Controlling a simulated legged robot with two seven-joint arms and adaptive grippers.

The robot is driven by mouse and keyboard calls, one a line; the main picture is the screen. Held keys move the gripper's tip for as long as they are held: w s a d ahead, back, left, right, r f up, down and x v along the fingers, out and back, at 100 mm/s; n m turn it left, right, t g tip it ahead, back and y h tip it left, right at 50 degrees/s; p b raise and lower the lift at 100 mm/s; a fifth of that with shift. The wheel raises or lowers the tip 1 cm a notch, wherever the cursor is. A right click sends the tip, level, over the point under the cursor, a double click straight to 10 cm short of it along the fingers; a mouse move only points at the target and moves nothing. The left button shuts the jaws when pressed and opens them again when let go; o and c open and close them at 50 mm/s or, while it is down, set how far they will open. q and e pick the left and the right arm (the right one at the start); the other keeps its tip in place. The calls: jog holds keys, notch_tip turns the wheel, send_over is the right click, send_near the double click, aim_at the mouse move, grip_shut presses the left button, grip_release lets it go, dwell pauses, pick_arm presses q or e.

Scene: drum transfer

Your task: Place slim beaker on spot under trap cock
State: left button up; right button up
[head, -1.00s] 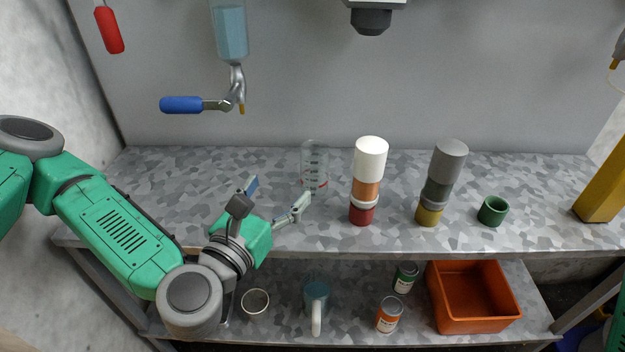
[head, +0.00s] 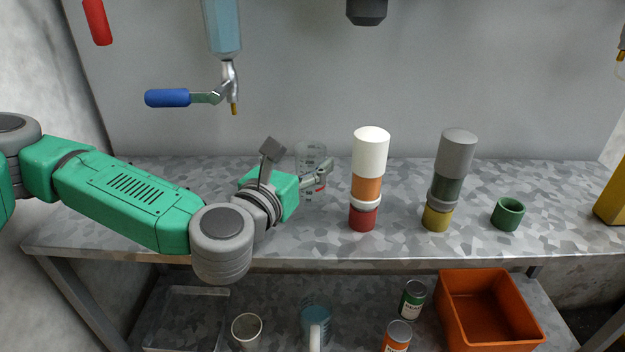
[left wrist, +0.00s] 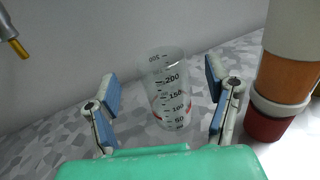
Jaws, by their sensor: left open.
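The slim beaker (head: 311,158) is clear glass with dark graduation marks. It stands upright on the upper shelf, partly hidden behind my left gripper (head: 298,163) in the head view. In the left wrist view the beaker (left wrist: 167,88) is ahead of and between the open fingers of my left gripper (left wrist: 163,105), and no grip on it shows. The trap cock (head: 230,88) with its blue handle (head: 167,98) hangs on the wall at the upper left, its yellow tip (head: 234,109) pointing down. My right gripper is not in view.
A white, orange and red stack (head: 367,190) stands close to the right of the beaker. A grey and yellow stack (head: 452,180) and a green cup (head: 508,213) are farther right. An orange bin (head: 490,310) is below. The shelf under the cock looks clear.

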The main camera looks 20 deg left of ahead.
pick_arm(q)
jog(key=w+b, duration=0.1)
jog(key=w, duration=0.3)
jog(key=shift+w+d+f, duration=0.1)
jog(key=shift+d, duration=0.15)
jog(key=c, duration=1.3)
jog(key=shift+o, duration=0.2)
